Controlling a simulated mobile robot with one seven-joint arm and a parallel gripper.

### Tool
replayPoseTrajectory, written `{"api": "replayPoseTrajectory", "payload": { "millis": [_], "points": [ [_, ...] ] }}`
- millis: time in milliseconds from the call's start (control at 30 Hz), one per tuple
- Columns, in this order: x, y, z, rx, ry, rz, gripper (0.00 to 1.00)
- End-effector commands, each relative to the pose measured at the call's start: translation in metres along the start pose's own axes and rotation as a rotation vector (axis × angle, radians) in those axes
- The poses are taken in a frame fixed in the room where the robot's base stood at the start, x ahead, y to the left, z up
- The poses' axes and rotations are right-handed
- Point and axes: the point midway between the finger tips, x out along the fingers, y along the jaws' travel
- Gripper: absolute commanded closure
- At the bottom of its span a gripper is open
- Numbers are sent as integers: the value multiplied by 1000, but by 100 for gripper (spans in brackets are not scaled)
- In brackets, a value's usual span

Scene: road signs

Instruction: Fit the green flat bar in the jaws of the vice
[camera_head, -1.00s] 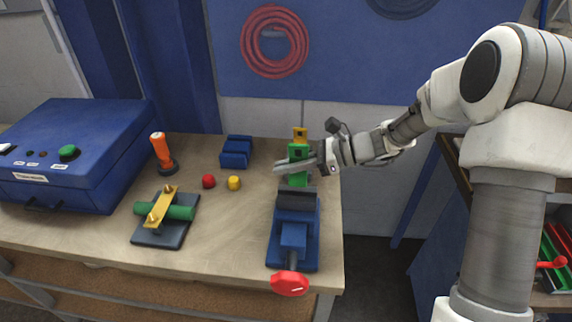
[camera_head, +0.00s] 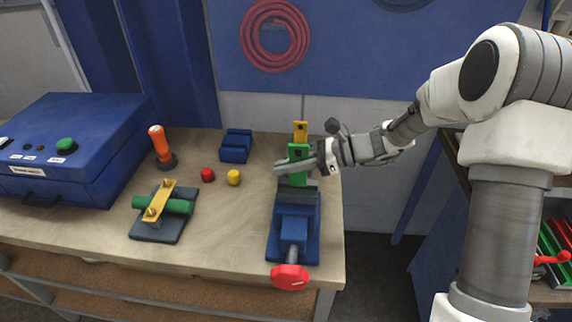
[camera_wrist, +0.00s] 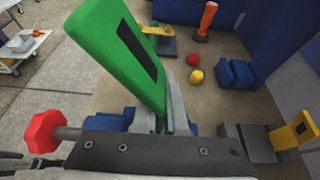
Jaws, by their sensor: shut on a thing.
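The green flat bar (camera_head: 299,152) stands upright over the jaw end of the blue vice (camera_head: 294,222), near its dark jaw block. In the wrist view the bar (camera_wrist: 118,50), with a dark rectangular patch, has its lower end between the fingers. My gripper (camera_head: 291,166) is shut on the bar, reaching in from the right; its fingers also show in the wrist view (camera_wrist: 168,115). The vice's red handle (camera_head: 290,277) is at the near end. The gripper hides much of the vice in the wrist view, so I cannot tell whether the bar's bottom is between the jaws.
A yellow bar (camera_head: 300,131) stands just behind, in a dark holder (camera_wrist: 248,142). To the left are red (camera_head: 208,175) and yellow (camera_head: 233,177) knobs, a blue block (camera_head: 236,146), an orange-handled tool (camera_head: 159,146), a clamp fixture (camera_head: 163,218) and a blue box (camera_head: 75,145).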

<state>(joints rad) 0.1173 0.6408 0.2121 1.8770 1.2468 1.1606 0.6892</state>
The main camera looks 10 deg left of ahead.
Motion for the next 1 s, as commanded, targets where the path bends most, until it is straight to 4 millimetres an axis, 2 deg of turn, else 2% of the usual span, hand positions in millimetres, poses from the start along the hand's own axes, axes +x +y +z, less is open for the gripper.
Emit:
{"api": "replayPoseTrajectory", "payload": {
  "millis": [1000],
  "points": [
    [16, 0, -39, 1, -1, 0, 100]
  ]
}}
